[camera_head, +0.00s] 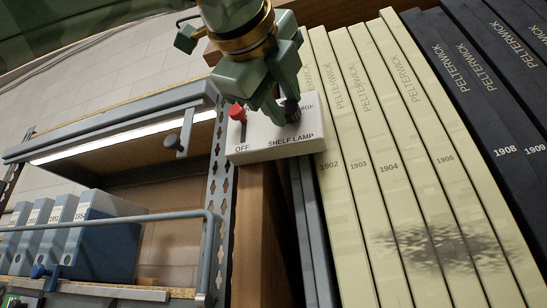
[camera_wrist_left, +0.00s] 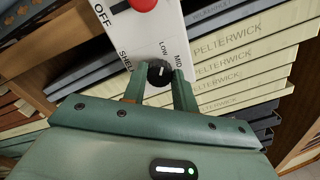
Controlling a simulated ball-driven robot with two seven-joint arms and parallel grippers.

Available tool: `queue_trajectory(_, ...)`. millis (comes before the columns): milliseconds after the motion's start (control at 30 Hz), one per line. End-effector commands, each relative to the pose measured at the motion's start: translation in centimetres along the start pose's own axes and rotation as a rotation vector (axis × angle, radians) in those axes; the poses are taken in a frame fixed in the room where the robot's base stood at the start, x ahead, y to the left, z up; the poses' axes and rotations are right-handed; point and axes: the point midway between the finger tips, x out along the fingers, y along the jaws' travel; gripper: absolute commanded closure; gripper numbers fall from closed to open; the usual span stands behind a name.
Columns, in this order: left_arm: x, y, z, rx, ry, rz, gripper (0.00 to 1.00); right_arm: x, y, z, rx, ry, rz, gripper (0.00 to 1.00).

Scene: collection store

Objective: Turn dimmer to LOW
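The white shelf lamp control box (camera_head: 300,142) has a red switch lever (camera_head: 237,112) above the word OFF and a black dimmer knob (camera_head: 291,111). In the left wrist view the knob (camera_wrist_left: 159,72) lies between the fingertips of my left gripper (camera_wrist_left: 159,76), which appear to touch both its sides. A small white mark on the knob faces the LOW and MID labels; the exact setting is hard to read. In the head view my left gripper (camera_head: 277,108) comes down from above and partly covers the box's face. My right gripper is not in view.
Cream Pelterwick volumes (camera_head: 385,150) and dark ones (camera_head: 470,90) stand close to the right of the box. At left are a lit shelf lamp (camera_head: 120,137), a metal rail (camera_head: 120,220) and blue file boxes (camera_head: 105,240).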

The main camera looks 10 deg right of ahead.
Motion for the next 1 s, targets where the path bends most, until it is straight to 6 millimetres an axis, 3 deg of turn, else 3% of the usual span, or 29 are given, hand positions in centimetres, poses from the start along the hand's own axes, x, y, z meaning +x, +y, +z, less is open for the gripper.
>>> queue_trajectory(33, 0.0, 0.0, 0.1, 0.0, -0.003, -0.002, 0.61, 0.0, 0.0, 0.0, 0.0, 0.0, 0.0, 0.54)
queue_trajectory(67, 0.0, 0.0, 0.1, 0.0, -0.003, -0.002, 0.52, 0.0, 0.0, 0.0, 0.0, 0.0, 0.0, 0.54)
queue_trajectory(100, 0.0, 0.0, 0.1, 0.0, -0.002, -0.002, 0.51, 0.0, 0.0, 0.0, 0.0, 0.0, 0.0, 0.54)
queue_trajectory(467, -0.8, 0.1, 0.0, 0.0, -0.002, -0.002, 0.51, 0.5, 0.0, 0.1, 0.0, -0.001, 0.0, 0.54)
queue_trajectory(567, -2.5, 0.2, -0.1, 0.002, -0.003, -0.003, 0.51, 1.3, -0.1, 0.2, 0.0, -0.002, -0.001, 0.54)
queue_trajectory(1000, -13.7, 0.2, 0.0, 0.0, -0.003, -0.003, 0.51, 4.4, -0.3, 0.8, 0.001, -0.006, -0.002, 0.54)
